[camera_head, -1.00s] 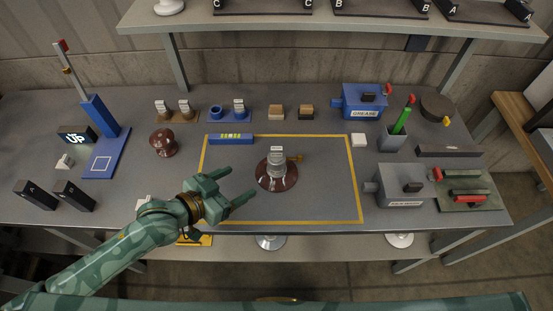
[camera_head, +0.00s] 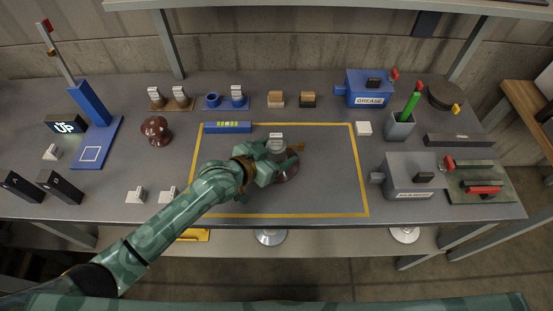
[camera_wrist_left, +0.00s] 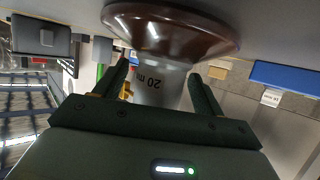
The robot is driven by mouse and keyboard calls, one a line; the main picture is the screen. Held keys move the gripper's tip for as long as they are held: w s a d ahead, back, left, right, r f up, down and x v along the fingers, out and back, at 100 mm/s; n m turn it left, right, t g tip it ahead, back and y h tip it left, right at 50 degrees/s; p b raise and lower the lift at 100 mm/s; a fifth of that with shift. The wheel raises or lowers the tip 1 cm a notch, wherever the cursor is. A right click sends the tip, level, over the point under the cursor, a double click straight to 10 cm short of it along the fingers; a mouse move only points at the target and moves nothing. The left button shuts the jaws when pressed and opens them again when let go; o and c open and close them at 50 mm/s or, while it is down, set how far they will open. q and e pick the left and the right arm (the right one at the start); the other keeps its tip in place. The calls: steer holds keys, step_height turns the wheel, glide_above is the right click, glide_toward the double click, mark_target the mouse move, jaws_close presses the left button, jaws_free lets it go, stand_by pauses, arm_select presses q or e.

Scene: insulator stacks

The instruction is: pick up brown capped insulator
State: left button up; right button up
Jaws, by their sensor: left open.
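The brown capped insulator (camera_head: 288,173) stands inside the yellow outlined area of the table, its grey cap (camera_head: 277,139) partly behind my left gripper (camera_head: 274,160). In the left wrist view, the insulator's brown disc (camera_wrist_left: 170,32) shows at the top and its grey neck, marked "20 mm", lies between the two fingers of my left gripper (camera_wrist_left: 160,82). The fingers are open, one on each side, with small gaps visible. A small orange-brown part sticks out beside the cap. My right gripper is in no view.
A brown piece without a cap (camera_head: 156,130) stands to the left. A blue bar (camera_head: 228,127) lies at the outline's back edge. A blue grease box (camera_head: 369,88) and a grey box (camera_head: 411,174) stand to the right. The outlined area's right part is clear.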

mark_target(275, 144)
arm_select(q)
steer(key=c, duration=1.1)
steer(key=shift+r, duration=0.15)
steer(key=shift+c, duration=0.2)
steer(key=shift+r+p, duration=0.3)
steer(key=shift+r, duration=0.25)
step_height(275, 144, up, 3)
steer(key=shift+s+f+p, duration=0.1)
steer(key=shift+s+p, duration=0.05)
steer(key=shift+p, duration=0.65)
steer(key=s+r+p, duration=0.6)
steer(key=s+r, duration=0.3)
steer(key=s, duration=0.4)
steer(key=shift+s, duration=0.35)
